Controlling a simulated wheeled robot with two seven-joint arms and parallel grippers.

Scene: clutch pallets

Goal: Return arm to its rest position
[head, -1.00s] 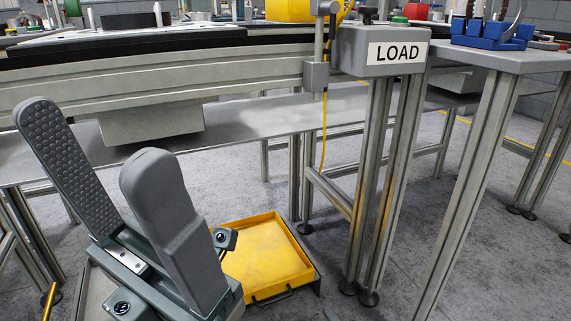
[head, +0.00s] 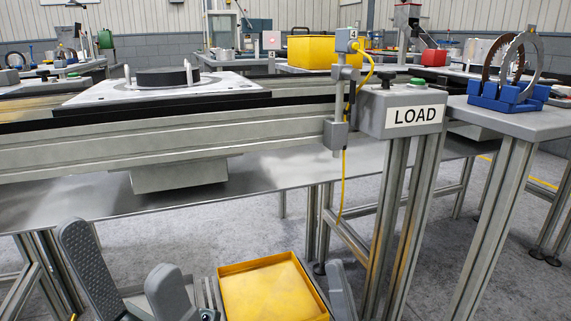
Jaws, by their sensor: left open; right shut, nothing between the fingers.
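My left gripper (head: 128,276) is low at the left in the head view, with its two grey fingers spread apart and nothing between them. One finger has a studded pad facing the gap. My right gripper (head: 340,291) shows only as a grey finger part at the bottom edge, right of the yellow tray; it is shut and empty, and the rest of it is cut off. Both grippers are in front of the conveyor and below its rail in the picture.
An empty yellow tray (head: 272,290) lies low between the grippers. The conveyor rail (head: 130,148) carries a pallet plate (head: 215,91) with a dark disc (head: 160,77). The LOAD box (head: 403,112) stands right of a sensor post. A blue rack (head: 500,97) holds rings on the right table.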

